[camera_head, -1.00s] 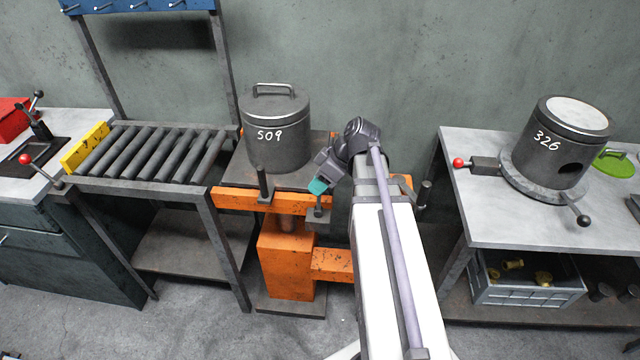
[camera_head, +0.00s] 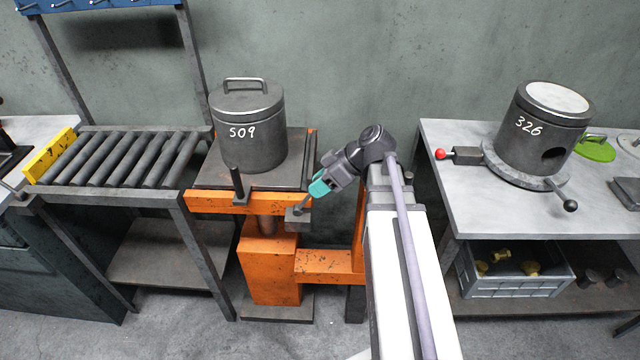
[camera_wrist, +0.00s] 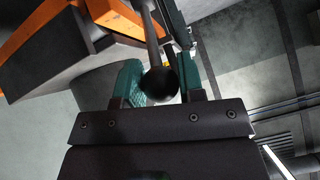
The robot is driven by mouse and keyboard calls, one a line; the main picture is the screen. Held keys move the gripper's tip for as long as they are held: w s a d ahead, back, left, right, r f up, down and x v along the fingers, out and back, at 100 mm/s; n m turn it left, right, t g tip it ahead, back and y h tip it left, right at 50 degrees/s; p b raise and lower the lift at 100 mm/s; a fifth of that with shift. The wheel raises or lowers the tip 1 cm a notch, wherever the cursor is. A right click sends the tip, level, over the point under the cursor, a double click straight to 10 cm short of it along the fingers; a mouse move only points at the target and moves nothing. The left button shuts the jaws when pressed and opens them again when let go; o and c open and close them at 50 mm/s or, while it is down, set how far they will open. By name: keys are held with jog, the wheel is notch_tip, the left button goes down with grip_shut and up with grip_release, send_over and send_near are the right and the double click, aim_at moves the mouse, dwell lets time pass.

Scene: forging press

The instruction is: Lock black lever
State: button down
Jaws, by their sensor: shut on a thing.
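The black lever (camera_head: 302,204) is on a dark block at the front right of the orange press (camera_head: 270,270). It leans up and to the right from the block. My gripper (camera_head: 318,188) has teal fingers and reaches it from the upper right. In the wrist view, the lever's black ball knob (camera_wrist: 158,83) sits between the two teal fingers (camera_wrist: 160,82), and its rod runs up towards the block. My gripper is shut on the knob. The fingers hide the knob in the head view.
A second black upright handle (camera_head: 237,185) is at the plate's front left. A roller table (camera_head: 120,160) stands to the left. A bench with pot 326 (camera_head: 540,140) stands to the right.

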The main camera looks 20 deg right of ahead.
jog(key=c, duration=0.8)
grip_release()
jog(key=shift+o, duration=0.2)
jog(key=shift+d, duration=0.1)
jog(key=shift+d+r+p, duration=0.2)
jog(key=shift+r+p, duration=0.15)
jog(key=shift+p, duration=0.05)
jog(key=p+v, duration=0.6)
jog(key=v, duration=0.4)
jog(key=shift+p, duration=0.3)
jog(key=shift+f, duration=0.1)
